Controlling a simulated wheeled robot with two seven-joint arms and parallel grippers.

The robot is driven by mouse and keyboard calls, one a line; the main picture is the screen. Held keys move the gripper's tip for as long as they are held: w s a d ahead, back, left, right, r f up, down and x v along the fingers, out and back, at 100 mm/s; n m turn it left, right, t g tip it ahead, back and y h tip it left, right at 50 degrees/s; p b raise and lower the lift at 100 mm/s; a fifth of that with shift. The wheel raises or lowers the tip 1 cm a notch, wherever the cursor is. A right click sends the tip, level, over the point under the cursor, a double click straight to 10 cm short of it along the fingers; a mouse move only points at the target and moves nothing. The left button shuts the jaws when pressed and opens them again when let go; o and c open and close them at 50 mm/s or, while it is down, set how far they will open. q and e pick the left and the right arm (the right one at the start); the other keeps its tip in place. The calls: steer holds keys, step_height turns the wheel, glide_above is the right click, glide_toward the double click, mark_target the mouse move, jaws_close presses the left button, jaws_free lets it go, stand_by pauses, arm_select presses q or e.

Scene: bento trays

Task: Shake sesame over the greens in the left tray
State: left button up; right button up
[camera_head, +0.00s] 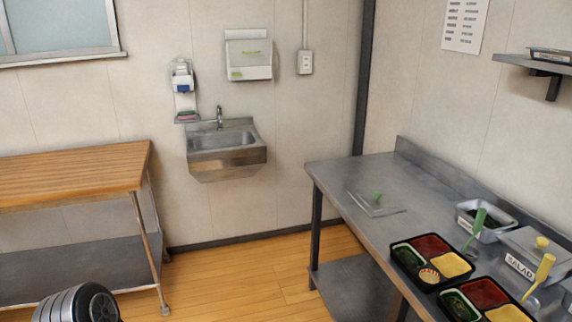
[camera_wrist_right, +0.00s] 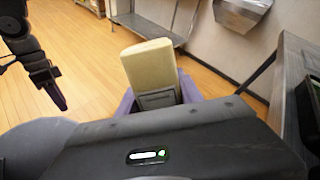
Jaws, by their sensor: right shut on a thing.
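Two black bento trays stand at the front of the steel table in the head view. The left tray (camera_head: 395,262) has dark greens (camera_head: 408,255) in one compartment, with red and yellow fillings and a striped round piece. The other tray (camera_head: 442,302) also holds greens (camera_head: 460,305), partly cut off below. In the right wrist view my right gripper (camera_wrist_right: 155,95), with purple parts, is shut on a cream block-shaped thing (camera_wrist_right: 150,62). I cannot tell whether it is the sesame shaker. A dark jointed part at the left may be my left gripper (camera_wrist_right: 50,85); its jaws are unclear.
A steel pan (camera_head: 485,222) with a green-handled utensil and a lidded box marked SALAD (camera_head: 520,265) stand behind the trays. A wooden-topped table (camera_head: 70,175) stands left.

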steer(key=shift+f, duration=0.25)
steer(key=f, duration=0.2)
steer(key=s+f, duration=0.1)
steer(key=f, duration=0.2)
steer(key=shift+s, duration=0.2)
